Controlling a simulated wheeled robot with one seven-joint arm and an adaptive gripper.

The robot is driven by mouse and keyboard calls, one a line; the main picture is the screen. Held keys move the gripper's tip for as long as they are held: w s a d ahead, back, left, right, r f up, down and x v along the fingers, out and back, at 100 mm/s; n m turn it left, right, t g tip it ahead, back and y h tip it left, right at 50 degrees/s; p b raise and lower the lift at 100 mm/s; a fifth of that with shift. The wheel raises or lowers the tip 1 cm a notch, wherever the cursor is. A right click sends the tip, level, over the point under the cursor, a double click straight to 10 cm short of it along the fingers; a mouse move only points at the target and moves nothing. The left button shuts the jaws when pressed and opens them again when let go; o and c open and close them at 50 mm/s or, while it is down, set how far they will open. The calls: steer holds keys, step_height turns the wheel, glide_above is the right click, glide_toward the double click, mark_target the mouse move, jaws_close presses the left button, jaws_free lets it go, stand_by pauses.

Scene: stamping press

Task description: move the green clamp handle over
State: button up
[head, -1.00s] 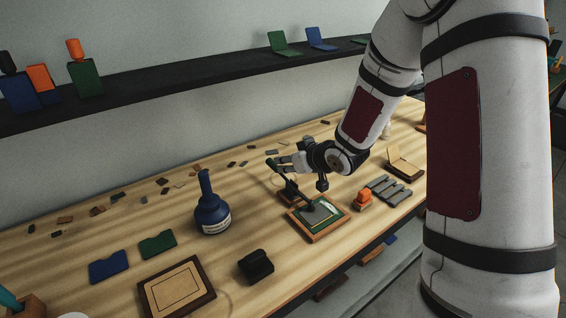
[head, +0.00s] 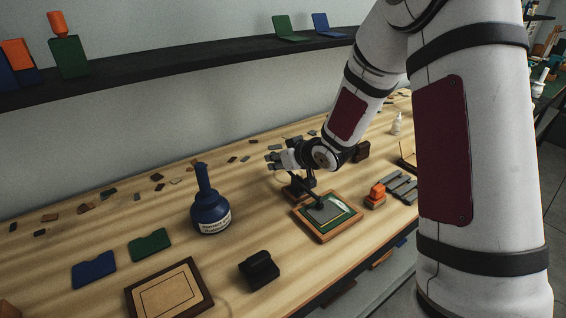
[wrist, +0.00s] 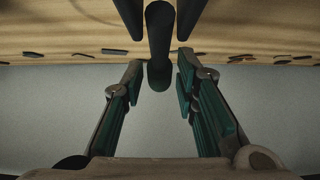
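The stamping press (head: 354,223) has a wooden frame with a green bed and a grey plate (head: 325,210) on it. Its dark clamp linkage (head: 308,181) stands at the back left of the bed. My gripper (head: 273,160) is above and behind the linkage, its fingers pointing left. In the wrist view a dark rounded bar (wrist: 159,45), apparently the clamp handle, ends between my open fingers (wrist: 158,88), with gaps on both sides. Its green colour is not clear there. In the head view the handle's end is mostly hidden by my gripper.
A blue bottle (head: 210,212) stands left of the press. An orange-topped stamp (head: 376,194) and grey bars (head: 400,187) lie to its right. A black block (head: 259,268) and a framed board (head: 169,292) are in front. Leather scraps lie behind, below a dark shelf (head: 180,75).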

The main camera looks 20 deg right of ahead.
steer(key=shift+s+r, duration=0.1)
steer(key=shift+r, duration=0.05)
steer(key=c, duration=0.4)
steer(key=shift+o, duration=0.2)
steer(key=shift+s+d+r+p, duration=0.1)
steer(key=shift+s+r+p, duration=0.1)
steer(key=shift+r+p, duration=0.5)
steer(key=shift+s+d+r+p, duration=0.1)
steer(key=shift+s+r+p, duration=0.1)
steer(key=shift+r+p, duration=0.4)
steer(key=shift+r, duration=0.1)
steer(key=shift+s+r, duration=0.1)
steer(key=shift+r, duration=0.1)
steer(key=shift+s+d+r+p, duration=0.1)
steer(key=shift+s+r+p, duration=0.2)
steer(key=shift+r+p, duration=0.25)
steer(key=shift+s+d+r+p, duration=0.1)
steer(key=shift+s+r+p, duration=0.15)
steer(key=shift+r+p, duration=0.25)
steer(key=shift+f, duration=0.15)
